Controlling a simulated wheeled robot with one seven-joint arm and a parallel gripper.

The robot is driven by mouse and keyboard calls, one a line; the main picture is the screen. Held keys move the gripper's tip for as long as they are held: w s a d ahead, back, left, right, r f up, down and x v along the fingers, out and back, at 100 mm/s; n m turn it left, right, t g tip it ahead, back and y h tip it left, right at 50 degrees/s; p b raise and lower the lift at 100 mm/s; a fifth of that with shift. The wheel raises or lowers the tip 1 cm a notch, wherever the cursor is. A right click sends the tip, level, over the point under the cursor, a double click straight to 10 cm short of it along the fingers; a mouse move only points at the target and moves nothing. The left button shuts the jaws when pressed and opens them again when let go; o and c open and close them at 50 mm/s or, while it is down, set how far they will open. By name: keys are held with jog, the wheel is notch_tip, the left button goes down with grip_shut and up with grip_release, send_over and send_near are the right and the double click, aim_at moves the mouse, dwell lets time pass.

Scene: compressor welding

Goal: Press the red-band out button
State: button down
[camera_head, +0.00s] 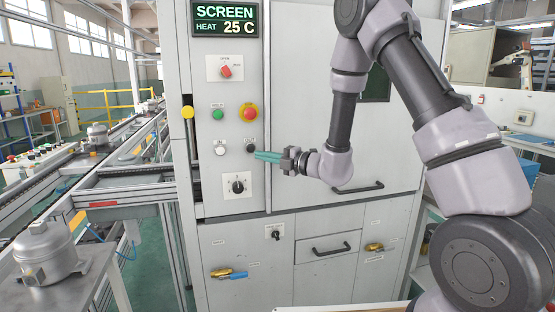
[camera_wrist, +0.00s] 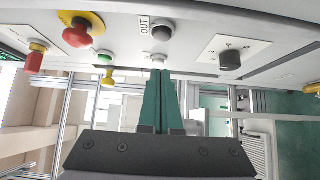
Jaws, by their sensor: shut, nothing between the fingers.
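The out button is a dark round button (camera_head: 251,147) on the grey control panel in the head view. In the wrist view the black button (camera_wrist: 161,31) has an "OUT" label beside it. I cannot make out a red band on it. My gripper (camera_head: 257,155) has teal fingers, shut and empty, pointing left at the panel, close to the out button. In the wrist view the fingertips (camera_wrist: 165,76) lie below the out button in the picture, with a white button (camera_wrist: 158,59) just past them. I cannot tell whether the fingertips touch anything.
Nearby are a white button (camera_head: 220,148), green button (camera_head: 218,115), red emergency stop on yellow (camera_head: 249,112), black rotary knob (camera_head: 238,186) and red switch (camera_head: 225,72). A screen (camera_head: 224,18) reads "HEAT 25 C". A conveyor (camera_head: 120,180) with compressors runs at left.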

aim_at(252, 148)
jog(key=w, duration=0.1)
jog(key=w+a, duration=0.1)
jog(key=w, duration=0.1)
jog(key=w+a, duration=0.1)
jog(key=shift+w, duration=0.3)
jog(key=shift+w, duration=0.6)
jog(key=shift+w+r, duration=0.2)
jog(key=shift+r, duration=0.1)
jog(key=shift+s+f, duration=0.1)
